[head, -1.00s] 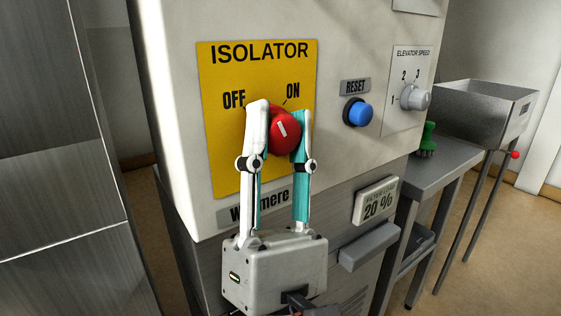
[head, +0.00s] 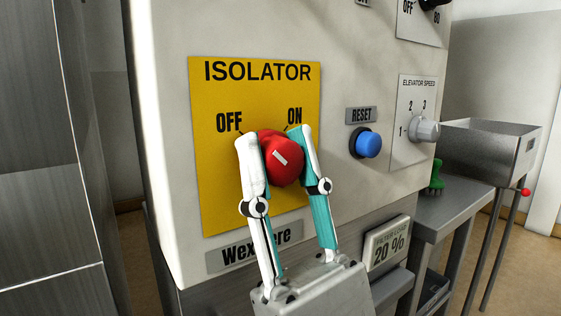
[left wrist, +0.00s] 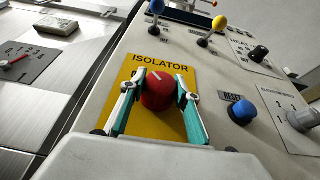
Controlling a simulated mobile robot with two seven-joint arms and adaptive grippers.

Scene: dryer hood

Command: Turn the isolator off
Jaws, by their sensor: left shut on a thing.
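The red isolator knob (head: 284,162) sits on a yellow panel (head: 215,200) marked ISOLATOR, with OFF at upper left and ON at upper right. The white line on the knob slants to the upper left, on the OFF side. My left gripper (head: 274,140) is shut on the knob, one finger on each side, with its body below and to the right. The left wrist view also shows the knob (left wrist: 158,92) between the fingers. The fingers hide part of the knob's sides. My right gripper is not in view.
Right of the panel are a blue RESET button (head: 367,144) and a grey elevator speed dial (head: 425,130). A filter load display (head: 388,243) sits lower down. A steel side table (head: 455,205) stands at the right. The left wrist view shows yellow (left wrist: 219,23) and blue-topped levers.

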